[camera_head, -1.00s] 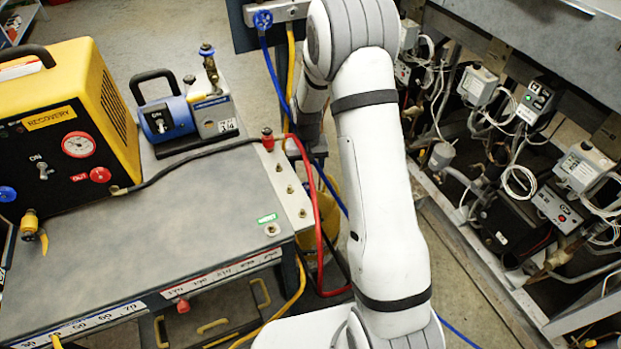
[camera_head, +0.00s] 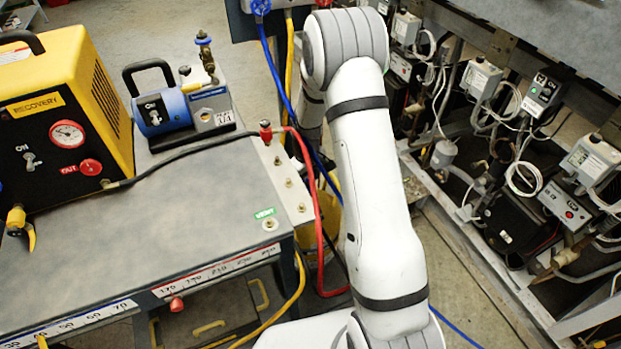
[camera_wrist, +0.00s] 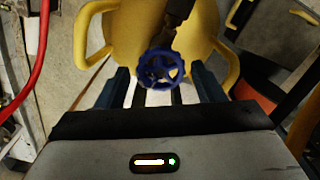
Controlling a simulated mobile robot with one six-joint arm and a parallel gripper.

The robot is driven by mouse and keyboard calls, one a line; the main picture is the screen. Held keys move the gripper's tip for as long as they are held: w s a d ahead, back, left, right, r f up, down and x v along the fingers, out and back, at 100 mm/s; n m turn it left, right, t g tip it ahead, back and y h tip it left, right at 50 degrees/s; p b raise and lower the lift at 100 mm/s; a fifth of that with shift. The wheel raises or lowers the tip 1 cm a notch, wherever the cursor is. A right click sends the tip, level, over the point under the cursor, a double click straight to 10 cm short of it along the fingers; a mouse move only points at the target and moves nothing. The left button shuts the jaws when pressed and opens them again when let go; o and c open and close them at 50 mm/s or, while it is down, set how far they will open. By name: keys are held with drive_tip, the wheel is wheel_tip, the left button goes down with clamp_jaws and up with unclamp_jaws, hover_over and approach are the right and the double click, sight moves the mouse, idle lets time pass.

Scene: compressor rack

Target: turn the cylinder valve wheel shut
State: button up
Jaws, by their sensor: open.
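The blue valve wheel (camera_wrist: 161,69) shows in the wrist view on a dark valve stem, in front of the yellow cylinder (camera_wrist: 124,38) with its yellow handles. My gripper (camera_wrist: 162,88) is open, with one dark finger on each side of the wheel in the picture. I cannot tell whether the fingers are level with the wheel in depth; no contact shows. In the head view part of the yellow cylinder (camera_head: 328,200) shows on the floor behind my arm. My arm hides the gripper and the wheel there.
A grey bench (camera_head: 200,205) with a yellow recovery unit (camera_head: 60,110) and a blue pump (camera_head: 175,105) stands at left. A red hose (camera_head: 318,225) hangs beside my arm. A compressor rack (camera_head: 510,190) with wires and boxes stands at right.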

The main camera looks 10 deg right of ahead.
drive_tip(key=n, duration=0.6)
drive_tip(key=shift+b, duration=0.35)
drive_tip(key=n, duration=0.7)
drive_tip(key=shift+s+b, duration=0.1)
drive_tip(key=shift+b, duration=0.25)
drive_tip(key=shift+c, duration=0.3)
drive_tip(key=c, duration=0.7)
drive_tip(key=shift+f, duration=0.1)
